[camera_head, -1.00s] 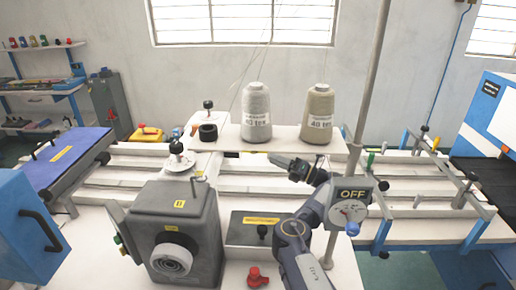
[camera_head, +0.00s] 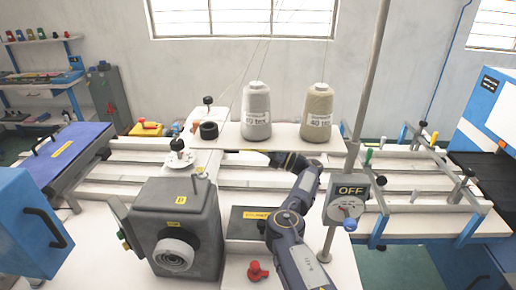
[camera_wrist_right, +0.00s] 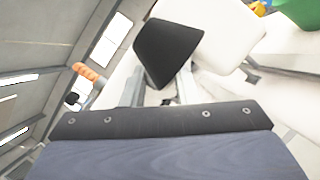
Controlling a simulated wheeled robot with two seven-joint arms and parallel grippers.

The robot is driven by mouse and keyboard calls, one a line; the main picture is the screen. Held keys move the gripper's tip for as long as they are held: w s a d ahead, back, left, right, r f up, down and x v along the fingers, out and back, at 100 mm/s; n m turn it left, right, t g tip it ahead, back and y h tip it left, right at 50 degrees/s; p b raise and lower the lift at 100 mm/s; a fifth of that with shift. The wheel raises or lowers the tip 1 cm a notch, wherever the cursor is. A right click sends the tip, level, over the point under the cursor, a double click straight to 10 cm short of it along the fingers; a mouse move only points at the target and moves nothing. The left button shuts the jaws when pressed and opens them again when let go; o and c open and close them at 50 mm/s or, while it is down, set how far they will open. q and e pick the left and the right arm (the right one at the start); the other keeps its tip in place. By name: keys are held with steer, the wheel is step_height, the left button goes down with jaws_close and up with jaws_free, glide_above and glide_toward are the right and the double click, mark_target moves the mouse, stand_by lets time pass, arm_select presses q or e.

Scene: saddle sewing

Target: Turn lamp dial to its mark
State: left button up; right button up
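The lamp box (camera_head: 345,200) is a grey box on a tall pole, with an "OFF" sign on top. Its dial (camera_head: 346,206) has a pale face with red on it, and a blue knob (camera_head: 349,224) shows at its lower edge. The mark is too small to make out. My right gripper (camera_head: 268,158) is behind the table's middle, left of and apart from the box; its fingers are hard to see there. My left gripper is not in view.
Two thread cones (camera_head: 256,112) stand on the raised shelf behind my right arm. A grey machine box (camera_head: 178,225) with a round white knob stands left of my arm. A red knob (camera_head: 257,272) is in front. The lamp pole (camera_head: 367,90) rises beside the arm.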

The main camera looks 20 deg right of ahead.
steer(key=c, duration=0.4)
steer(key=n+y+b, duration=0.1)
steer(key=n+b, duration=0.2)
steer(key=shift+n+g+b, duration=0.3)
steer(key=shift+g+b, duration=0.05)
steer(key=shift+g, duration=0.05)
steer(key=shift+c, duration=0.2)
steer(key=o, duration=1)
